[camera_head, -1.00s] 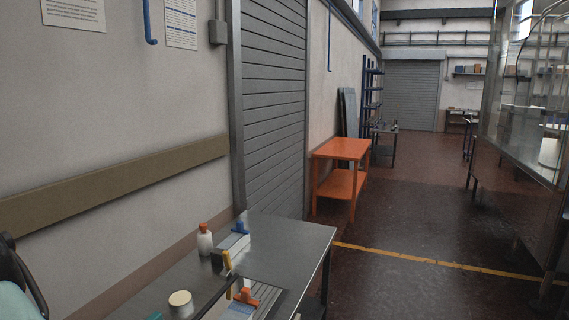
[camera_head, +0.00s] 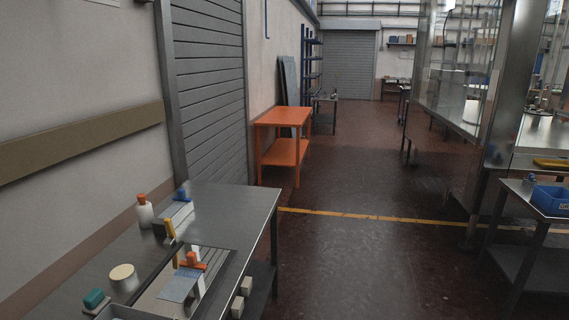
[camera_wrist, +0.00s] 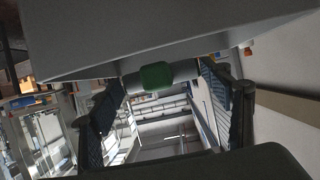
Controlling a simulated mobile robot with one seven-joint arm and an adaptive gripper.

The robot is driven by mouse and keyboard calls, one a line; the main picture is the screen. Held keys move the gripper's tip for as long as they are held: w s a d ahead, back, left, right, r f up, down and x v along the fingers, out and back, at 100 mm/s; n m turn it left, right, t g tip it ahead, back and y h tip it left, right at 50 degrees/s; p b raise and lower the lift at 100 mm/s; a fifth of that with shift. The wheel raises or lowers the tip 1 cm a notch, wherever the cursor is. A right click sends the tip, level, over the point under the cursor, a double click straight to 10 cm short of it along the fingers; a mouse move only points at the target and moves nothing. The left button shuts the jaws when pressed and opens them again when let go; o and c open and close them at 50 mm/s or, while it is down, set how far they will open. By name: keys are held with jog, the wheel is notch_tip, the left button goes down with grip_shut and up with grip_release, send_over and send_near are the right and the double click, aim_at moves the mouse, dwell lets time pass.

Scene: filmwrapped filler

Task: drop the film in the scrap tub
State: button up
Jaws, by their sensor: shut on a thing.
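In the wrist view, my gripper (camera_wrist: 170,95) has its two dark ridged fingers set apart. Between their tips is a pale, roll-like thing with a green middle (camera_wrist: 157,76), which I take to be the film. Its exact shape is hard to tell. A broad grey surface above it fills the top of that view. My gripper does not show in the head view. A blue bin (camera_head: 552,199) with a white label stands on a steel table at the right edge. It may be the scrap tub, but I cannot tell. Its inside is mostly hidden.
A steel bench (camera_head: 235,200) at the lower left carries an orange-capped bottle (camera_head: 145,213), a round pale-topped tub (camera_head: 123,277), a green block (camera_head: 94,299) and scrapers. An orange table (camera_head: 283,115) stands by the shutter. The floor between bench and right-hand table is clear.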

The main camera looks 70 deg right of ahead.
jog(key=shift+f, duration=0.35)
jog(key=shift+r, duration=0.1)
jog(key=o, duration=1.1)
jog(key=shift+o, duration=0.2)
jog(key=v, duration=1.2)
